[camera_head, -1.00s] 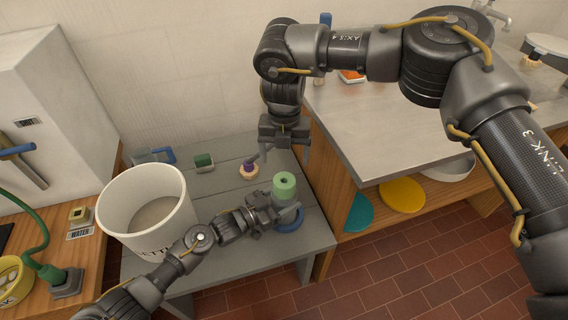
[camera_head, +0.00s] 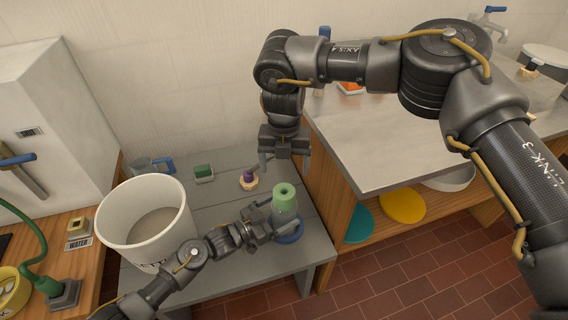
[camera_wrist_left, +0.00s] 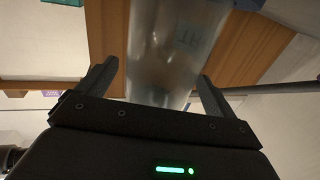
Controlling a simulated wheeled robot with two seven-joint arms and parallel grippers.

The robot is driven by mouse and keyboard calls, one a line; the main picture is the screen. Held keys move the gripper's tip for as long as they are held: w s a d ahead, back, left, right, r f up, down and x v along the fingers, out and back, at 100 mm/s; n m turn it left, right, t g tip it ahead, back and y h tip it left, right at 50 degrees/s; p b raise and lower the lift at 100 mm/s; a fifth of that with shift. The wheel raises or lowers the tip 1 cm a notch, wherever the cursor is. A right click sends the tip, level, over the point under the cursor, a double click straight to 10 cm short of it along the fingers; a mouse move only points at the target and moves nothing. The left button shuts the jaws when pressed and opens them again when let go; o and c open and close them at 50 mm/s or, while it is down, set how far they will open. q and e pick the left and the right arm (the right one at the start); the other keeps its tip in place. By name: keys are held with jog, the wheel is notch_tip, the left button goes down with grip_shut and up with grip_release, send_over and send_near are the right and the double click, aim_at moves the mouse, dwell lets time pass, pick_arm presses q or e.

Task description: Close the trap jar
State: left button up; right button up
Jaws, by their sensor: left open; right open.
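The jar (camera_head: 285,209), pale green with a hole in its top, stands upright in a blue ring on the grey table. My left gripper (camera_head: 273,218) is open at the jar's left side. In the left wrist view, the jar (camera_wrist_left: 165,50) looks translucent with faint lettering and lies ahead between the two spread fingers, with gaps on both sides. A small wooden disc with a purple knob (camera_head: 249,179) sits on the table behind and left of the jar. My right gripper (camera_head: 285,163) is open and empty, pointing down above the table behind the jar.
A large white bucket (camera_head: 148,222) stands left of my left gripper. A green block (camera_head: 203,173) and a blue-handled item (camera_head: 155,166) lie at the back of the grey table (camera_head: 222,199). A higher counter (camera_head: 400,140) with a wooden side rises at the right.

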pick_arm(q)
jog(key=v, duration=0.9)
jog(key=shift+a, duration=0.2)
jog(key=shift+s, duration=0.15)
